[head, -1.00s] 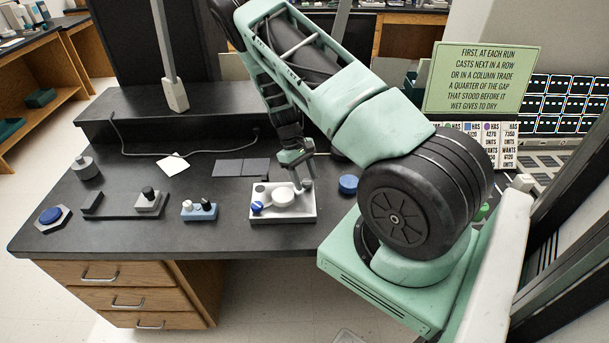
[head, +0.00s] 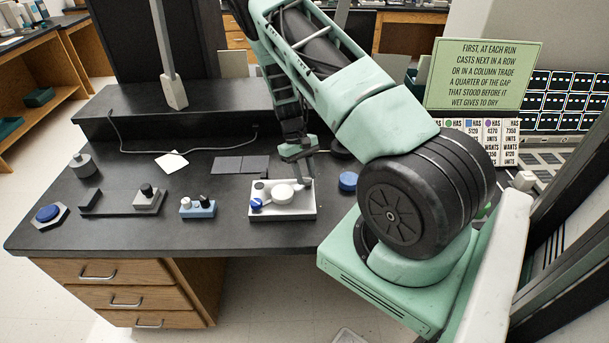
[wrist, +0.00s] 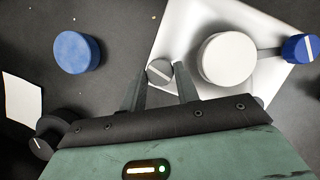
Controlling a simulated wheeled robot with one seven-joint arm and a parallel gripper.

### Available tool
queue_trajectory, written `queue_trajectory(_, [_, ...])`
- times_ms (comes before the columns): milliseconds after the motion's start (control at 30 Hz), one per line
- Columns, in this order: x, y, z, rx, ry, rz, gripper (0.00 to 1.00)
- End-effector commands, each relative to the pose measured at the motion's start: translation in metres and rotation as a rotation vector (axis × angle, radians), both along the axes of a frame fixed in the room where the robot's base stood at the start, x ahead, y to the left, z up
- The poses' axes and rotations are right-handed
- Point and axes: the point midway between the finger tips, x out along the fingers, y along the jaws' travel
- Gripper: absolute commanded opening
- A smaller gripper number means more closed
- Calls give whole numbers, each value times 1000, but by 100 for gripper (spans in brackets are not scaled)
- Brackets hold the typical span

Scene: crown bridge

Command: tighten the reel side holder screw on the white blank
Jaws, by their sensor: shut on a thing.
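The white blank (head: 282,191) is a round disc on a white tray (head: 285,213) near the desk's front edge. It also shows in the wrist view (wrist: 226,58). A blue screw (head: 256,205) with a white line on its head stands on one side of the blank, joined by a dark bar; it shows at the right edge of the wrist view (wrist: 300,48). A small grey screw (wrist: 160,71) with a pale line stands on the blank's other side. My gripper (wrist: 161,78) is shut on this grey screw, one finger on either side. In the head view my gripper (head: 304,180) partly hides it.
A blue cylinder (head: 348,182) stands right of the tray. A blue block with knobs (head: 198,208), a dark rail with a black knob (head: 148,199) and a blue button (head: 47,213) lie to the left. Dark flat squares (head: 240,165) lie behind.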

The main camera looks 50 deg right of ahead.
Motion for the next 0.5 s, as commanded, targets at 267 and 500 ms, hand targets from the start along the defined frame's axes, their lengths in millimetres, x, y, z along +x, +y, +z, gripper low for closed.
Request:
queue_trajectory(267, [0,-3,-1,0,-4,-229,8])
queue_trajectory(500, [-1,-5,0,-1,-5,-382,8])
